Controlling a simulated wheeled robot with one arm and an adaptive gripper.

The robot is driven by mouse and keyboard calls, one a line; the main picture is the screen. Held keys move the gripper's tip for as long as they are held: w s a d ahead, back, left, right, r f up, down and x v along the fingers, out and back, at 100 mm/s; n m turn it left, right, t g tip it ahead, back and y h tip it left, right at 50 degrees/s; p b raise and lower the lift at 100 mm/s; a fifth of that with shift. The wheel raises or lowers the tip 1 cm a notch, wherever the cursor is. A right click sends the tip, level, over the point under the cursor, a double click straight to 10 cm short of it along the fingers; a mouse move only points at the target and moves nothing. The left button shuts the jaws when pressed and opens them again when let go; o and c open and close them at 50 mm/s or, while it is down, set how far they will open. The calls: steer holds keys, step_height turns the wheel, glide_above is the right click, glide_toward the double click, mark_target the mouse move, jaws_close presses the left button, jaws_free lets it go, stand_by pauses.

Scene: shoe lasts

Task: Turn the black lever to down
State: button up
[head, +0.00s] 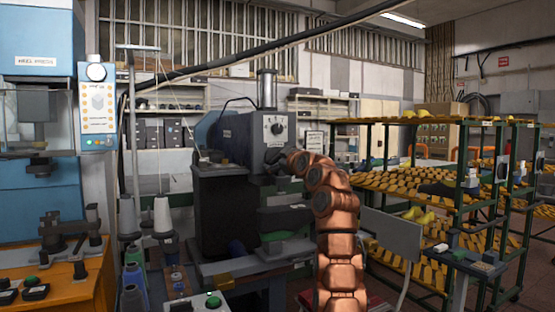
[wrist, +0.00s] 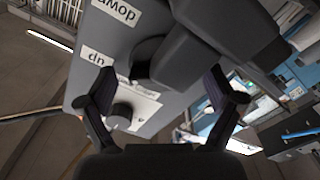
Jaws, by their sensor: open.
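The black lever (wrist: 190,55) shows in the wrist view as a dark, thick bar on a round hub, against a grey machine panel (wrist: 92,38). The panel carries a "down" label (wrist: 117,12) and an "up" label (wrist: 97,57), both upside down in this view. I cannot tell which label the lever is set to. My gripper (wrist: 165,88) is open, its fingers apart on either side below the lever, with nothing held. In the head view my gripper (head: 274,160) is at the machine's front and hides the lever there.
Green-framed racks (head: 450,180) of yellow pieces stand at the right. A grey panel (head: 390,235) is right of my arm.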

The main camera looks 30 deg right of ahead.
steer(key=shift+w+f, duration=0.15)
steer(key=shift+w, duration=0.05)
steer(key=c, duration=1.1)
